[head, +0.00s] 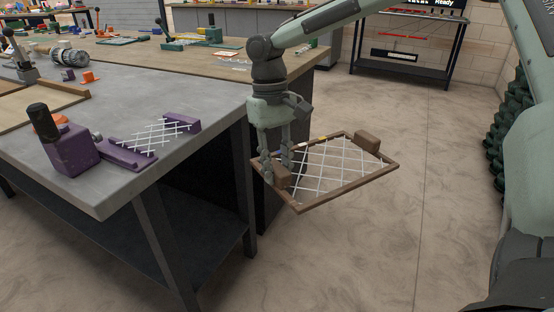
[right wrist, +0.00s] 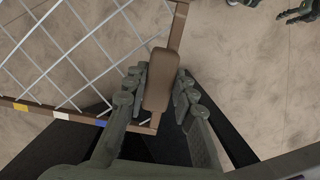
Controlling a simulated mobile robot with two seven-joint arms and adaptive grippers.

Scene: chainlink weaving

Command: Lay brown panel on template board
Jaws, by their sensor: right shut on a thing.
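The brown panel (head: 334,199) is a rectangular brown frame with white diagonal chainlink mesh and a brown block on each of two opposite sides. It hangs in the air, roughly flat, off the right edge of the grey table and over the floor. My right gripper (head: 277,173) is shut on the near-left brown block; in the right wrist view the block (right wrist: 160,80) sits between the fingers. One side of the frame carries white, yellow and blue marks. I cannot surely pick out the template board.
A grey table (head: 190,95) stands at left, holding a purple fixture (head: 72,148) with white mesh and a black-handled tool. A wooden-topped table (head: 225,65) with small parts lies behind it. A black shelf (head: 408,50) stands against the far wall.

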